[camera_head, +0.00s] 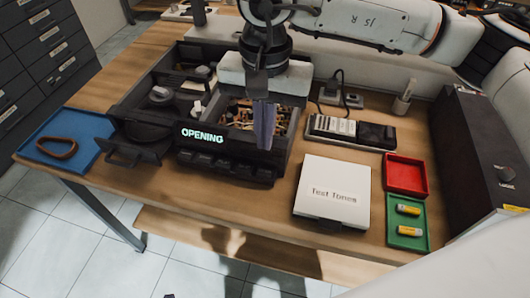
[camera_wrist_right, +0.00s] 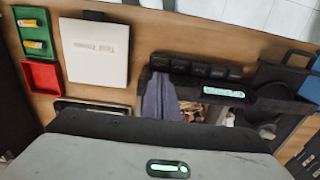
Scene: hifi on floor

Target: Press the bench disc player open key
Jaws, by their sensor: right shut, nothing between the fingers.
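The black disc player (camera_head: 215,150) stands on the wooden bench with its top open, showing inner parts. Its display reads "OPENING" in green, also in the right wrist view (camera_wrist_right: 224,92). A dark tray (camera_head: 135,153) sticks out at the front left. A row of black keys (camera_head: 225,168) runs below the display, and the keys (camera_wrist_right: 195,68) also show in the wrist view. My right gripper (camera_head: 264,146) is shut and empty, pointing down at the right end of the player's front, near the keys. I cannot tell whether it touches. My left gripper is not in view.
A white "Test Tones" case (camera_head: 333,190) lies right of the player. Beyond it are a red tray (camera_head: 405,175), a green tray (camera_head: 408,234) with batteries and a tall black box (camera_head: 480,150). A blue tray (camera_head: 75,128) with a brown ring sits at the left.

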